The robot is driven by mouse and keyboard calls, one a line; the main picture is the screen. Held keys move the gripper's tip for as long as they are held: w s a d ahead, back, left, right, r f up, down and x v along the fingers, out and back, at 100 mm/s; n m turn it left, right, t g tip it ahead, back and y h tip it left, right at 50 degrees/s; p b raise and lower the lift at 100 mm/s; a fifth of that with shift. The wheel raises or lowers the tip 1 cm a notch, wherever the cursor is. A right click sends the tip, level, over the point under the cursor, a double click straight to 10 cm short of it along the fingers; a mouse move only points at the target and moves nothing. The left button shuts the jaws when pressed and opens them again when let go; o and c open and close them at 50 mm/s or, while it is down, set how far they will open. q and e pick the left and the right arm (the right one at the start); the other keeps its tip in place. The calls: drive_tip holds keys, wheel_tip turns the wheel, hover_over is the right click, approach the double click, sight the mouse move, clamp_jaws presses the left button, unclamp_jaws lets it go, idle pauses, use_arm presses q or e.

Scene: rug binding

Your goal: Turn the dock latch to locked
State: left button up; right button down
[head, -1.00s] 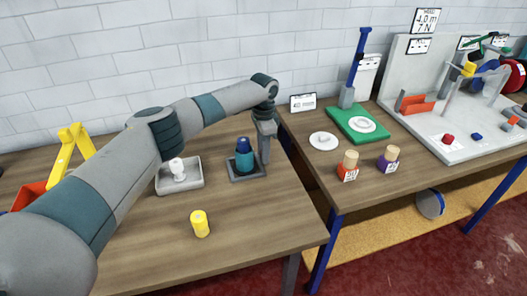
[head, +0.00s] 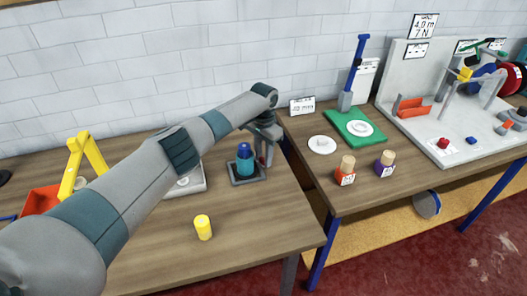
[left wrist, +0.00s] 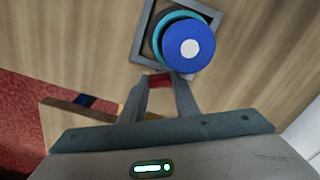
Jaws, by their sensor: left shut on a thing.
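The dock (head: 246,181) is a dark grey square base on the left table, with a teal and blue cylinder (head: 245,160) upright in it. In the left wrist view the cylinder's blue round top (left wrist: 188,45) with a pale centre shows, inside the square frame (left wrist: 139,40). My left gripper (head: 264,157) points down at the right side of the dock. It is shut on a small red part, the latch (left wrist: 160,80), which shows between the fingers (left wrist: 165,85). The latch is mostly hidden, so its setting cannot be told. My right gripper is in no view.
A yellow cylinder (head: 203,227) stands in front of the dock. A light tray (head: 192,186) is partly behind my left arm. A red bin (head: 40,200) and yellow frame (head: 72,165) are at left. A gap separates the tables; the right one holds a green board (head: 345,118).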

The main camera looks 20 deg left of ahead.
use_arm(q)
drive_tip(key=n+p, duration=0.1)
drive_tip(key=n, duration=0.1)
drive_tip(key=n+p, duration=0.3)
drive_tip(key=n, duration=0.1)
drive_tip(key=shift+d+r, duration=0.1)
drive_tip(key=shift+r, duration=0.2)
drive_tip(key=n+p, duration=0.2)
drive_tip(key=n, duration=0.2)
drive_tip(key=shift+w+n, duration=0.1)
drive_tip(key=shift+n, duration=0.2)
drive_tip(key=shift+f+n+p, duration=0.1)
drive_tip(key=shift+n+p, duration=0.4)
drive_tip(key=shift+n, duration=0.4)
drive_tip(key=o, duration=1)
drive_tip(key=shift+o, duration=0.2)
drive_tip(key=shift+f, duration=0.15)
